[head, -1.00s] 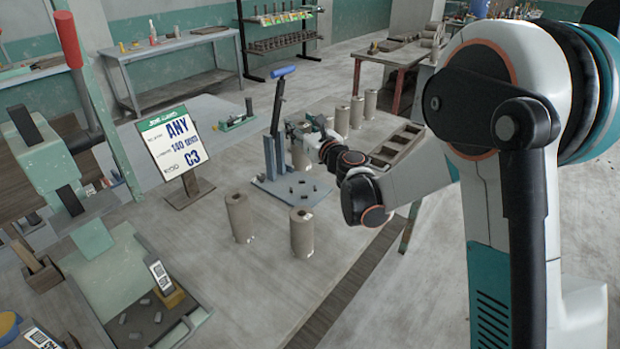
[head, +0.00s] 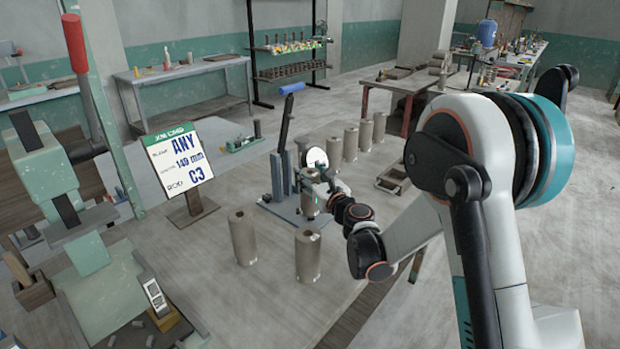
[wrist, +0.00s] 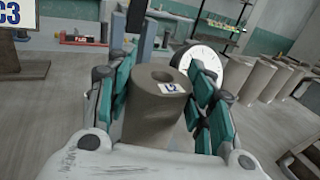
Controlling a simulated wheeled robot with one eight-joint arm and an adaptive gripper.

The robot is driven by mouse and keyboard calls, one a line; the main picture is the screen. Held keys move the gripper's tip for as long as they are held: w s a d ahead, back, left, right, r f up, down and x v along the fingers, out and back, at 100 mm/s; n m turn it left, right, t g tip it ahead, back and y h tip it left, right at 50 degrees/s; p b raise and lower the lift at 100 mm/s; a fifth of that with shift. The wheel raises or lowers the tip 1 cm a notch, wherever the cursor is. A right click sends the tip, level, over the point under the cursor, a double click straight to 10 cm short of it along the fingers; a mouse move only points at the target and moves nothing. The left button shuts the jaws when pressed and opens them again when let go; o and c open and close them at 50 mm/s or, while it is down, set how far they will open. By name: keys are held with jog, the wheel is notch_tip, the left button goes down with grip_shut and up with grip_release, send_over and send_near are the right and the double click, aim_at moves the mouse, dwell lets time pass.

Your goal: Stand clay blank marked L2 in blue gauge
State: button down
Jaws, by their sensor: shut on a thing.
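My gripper (wrist: 163,105) is shut on a hollow grey-brown clay blank (wrist: 152,112), with one finger pad on each side. The blank is upright; its white label appears to read L2. In the head view my gripper (head: 314,198) is at the gauge's front right and partly hides the blank. The blue gauge has a grey-blue base (head: 272,202), upright posts, a lever with a blue handle (head: 291,88) and a round white dial (head: 317,158). In the wrist view the dial (wrist: 200,60) is just behind the blank. I cannot tell whether the blank touches the base.
Two clay blanks stand in front of the gauge, one left (head: 242,237) and one right (head: 308,255). Several more stand in a row behind it (head: 350,142). A sign (head: 178,158) reading ANY, 140 mm, C3 stands left. An open tray (head: 393,180) lies right.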

jog(key=c, duration=0.8)
grip_release()
jog(key=shift+o, duration=0.2)
